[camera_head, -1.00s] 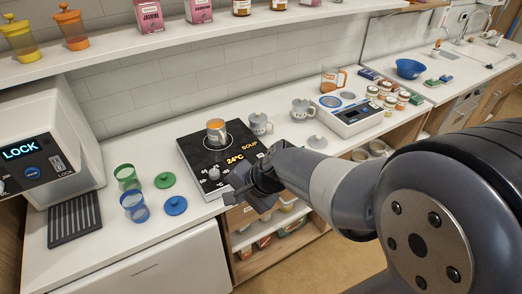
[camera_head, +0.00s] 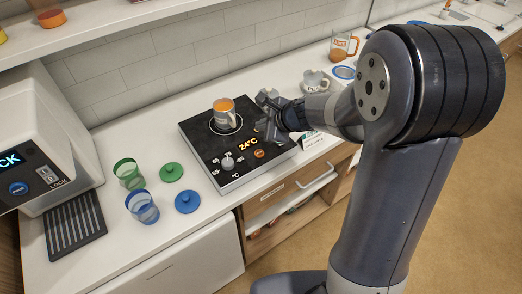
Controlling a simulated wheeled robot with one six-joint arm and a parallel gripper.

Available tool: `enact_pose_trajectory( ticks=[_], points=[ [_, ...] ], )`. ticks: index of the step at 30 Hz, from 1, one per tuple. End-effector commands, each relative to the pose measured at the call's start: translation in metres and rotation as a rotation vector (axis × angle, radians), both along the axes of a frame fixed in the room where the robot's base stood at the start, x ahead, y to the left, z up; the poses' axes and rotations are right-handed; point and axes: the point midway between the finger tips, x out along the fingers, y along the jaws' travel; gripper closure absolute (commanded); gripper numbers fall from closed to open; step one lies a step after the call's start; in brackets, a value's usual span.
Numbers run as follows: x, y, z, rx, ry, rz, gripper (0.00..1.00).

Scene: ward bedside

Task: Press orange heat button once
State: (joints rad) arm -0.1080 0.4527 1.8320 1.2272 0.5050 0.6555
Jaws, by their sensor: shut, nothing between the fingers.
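The black hot plate (camera_head: 203,150) stands on the white counter with a display (camera_head: 248,145) reading 24°C. The small round orange button (camera_head: 260,153) is on its front panel, right of the dial knob (camera_head: 228,162) and below the display. A grey mug with orange contents (camera_head: 224,113) stands on the heating ring. My gripper (camera_head: 266,114) is over the right part of the plate, above the button in the picture and apart from it. It is shut and holds nothing. Its exact height over the plate is hard to tell.
A green tumbler (camera_head: 128,173) and a blue tumbler (camera_head: 142,207) stand left of the plate, with a green lid (camera_head: 171,172) and a blue lid (camera_head: 188,201) beside them. A grey cup (camera_head: 315,80) stands behind my arm. A shelf (camera_head: 130,22) overhangs the back.

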Motion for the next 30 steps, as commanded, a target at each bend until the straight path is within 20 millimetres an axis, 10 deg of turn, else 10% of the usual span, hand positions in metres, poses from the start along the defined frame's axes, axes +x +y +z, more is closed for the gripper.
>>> enact_pose_trajectory(
  ticks=[30],
  points=[
    [0.000, 0.000, -0.087, -0.001, 0.000, 0.002, 1.00]
  ],
)
